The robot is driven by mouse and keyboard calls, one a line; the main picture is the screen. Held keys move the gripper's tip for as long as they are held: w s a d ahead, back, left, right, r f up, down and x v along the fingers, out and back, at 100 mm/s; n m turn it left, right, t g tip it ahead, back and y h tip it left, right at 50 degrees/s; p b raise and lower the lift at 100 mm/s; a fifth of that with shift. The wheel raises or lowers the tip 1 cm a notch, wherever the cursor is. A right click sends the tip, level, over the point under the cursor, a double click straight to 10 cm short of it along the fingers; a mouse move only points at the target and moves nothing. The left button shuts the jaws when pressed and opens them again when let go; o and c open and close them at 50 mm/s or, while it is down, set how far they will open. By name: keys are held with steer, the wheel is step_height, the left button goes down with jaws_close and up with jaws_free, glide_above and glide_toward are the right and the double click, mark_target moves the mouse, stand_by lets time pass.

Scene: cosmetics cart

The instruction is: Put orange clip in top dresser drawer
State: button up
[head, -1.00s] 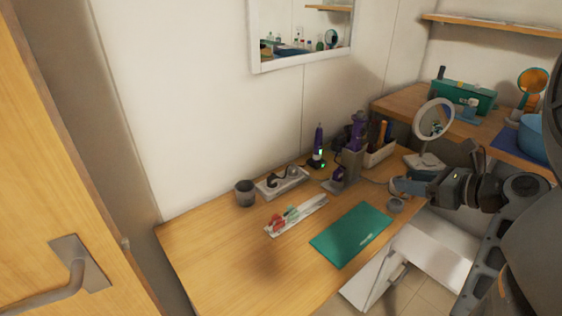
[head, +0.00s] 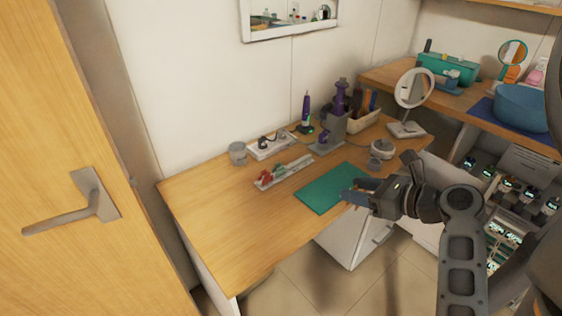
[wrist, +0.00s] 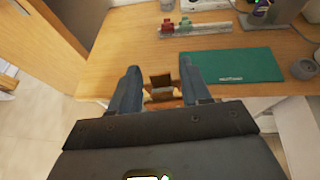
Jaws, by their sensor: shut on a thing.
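My gripper (head: 354,192) is out over the front right part of the desk, near the teal mat. In the wrist view its two fingers (wrist: 160,78) stand on either side of a small brown-orange piece with a grey middle, the orange clip (wrist: 162,81). The gripper is shut on it, and the fingers partly hide it. A white drawer unit (head: 345,240) with a bar handle stands under the desk, below my gripper. My arm hides part of it, and I cannot tell whether its top drawer is open.
The wooden desk (head: 220,215) holds a teal mat (head: 325,188) and a pale tray with red and green clips (head: 268,175). A cup (head: 238,153), a power strip (head: 272,146) and a round mirror (head: 415,88) stand behind. The desk's left part is clear. A door (head: 70,130) stands at left.

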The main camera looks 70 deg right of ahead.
steer(key=w+a+f+n+y, duration=0.1)
steer(key=w+a+f, duration=0.5)
steer(key=w+a, duration=0.4)
steer(key=w+a+f+n+y, duration=0.1)
steer(key=w+a+f, duration=0.4)
steer(key=w+a, duration=0.5)
steer(key=w+a+f+n+y, duration=0.2)
steer(key=w+a+f, duration=0.4)
steer(key=w+a, duration=0.4)
steer(key=shift+w+a+f+t+y, duration=0.3)
steer(key=shift+w+t+y, duration=0.1)
steer(key=shift+w+y, duration=0.15)
